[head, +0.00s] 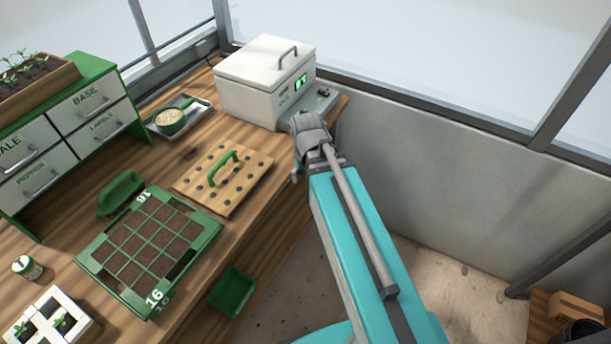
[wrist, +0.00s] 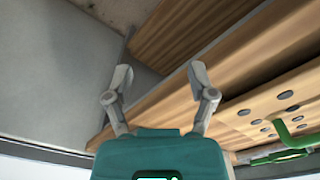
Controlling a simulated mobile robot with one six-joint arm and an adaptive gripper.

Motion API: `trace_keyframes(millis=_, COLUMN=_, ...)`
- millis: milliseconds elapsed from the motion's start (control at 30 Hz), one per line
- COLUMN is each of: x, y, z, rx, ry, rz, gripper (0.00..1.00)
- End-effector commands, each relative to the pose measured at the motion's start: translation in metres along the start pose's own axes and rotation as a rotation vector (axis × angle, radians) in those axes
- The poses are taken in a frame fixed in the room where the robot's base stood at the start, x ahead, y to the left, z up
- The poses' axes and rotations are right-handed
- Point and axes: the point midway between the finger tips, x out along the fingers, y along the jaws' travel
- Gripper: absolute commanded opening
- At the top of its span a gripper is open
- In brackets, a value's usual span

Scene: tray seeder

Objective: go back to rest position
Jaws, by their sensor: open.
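My gripper (wrist: 160,78) is open in the wrist view, its two grey fingers spread apart with nothing between them. In the head view my gripper (head: 297,172) is mostly hidden behind my grey wrist and teal arm, at the right edge of the wooden bench, in front of the white lidded box. The wrist view shows the bench edge and grey wall beyond the fingers.
The white box (head: 262,85) with a lit green display stands close to my wrist. A holed wooden board (head: 205,168) with green handle, a green seed tray (head: 98,228), a scoop tray (head: 202,107) and a green bin (head: 232,291) are left. Open floor lies right of the bench.

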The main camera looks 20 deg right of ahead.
Motion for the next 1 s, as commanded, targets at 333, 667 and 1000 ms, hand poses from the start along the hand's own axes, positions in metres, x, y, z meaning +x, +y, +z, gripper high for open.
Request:
trace_keyframes(millis=333, x=-0.012, y=-0.001, z=0.026, rx=-0.016, ry=-0.043, rz=0.001, gripper=0.72)
trace_keyframes(millis=667, x=-0.010, y=-0.001, z=0.026, rx=-0.018, ry=-0.048, rz=0.001, gripper=0.57)
trace_keyframes(millis=1000, x=-0.010, y=-0.001, z=0.026, rx=-0.018, ry=-0.048, rz=0.001, gripper=0.57)
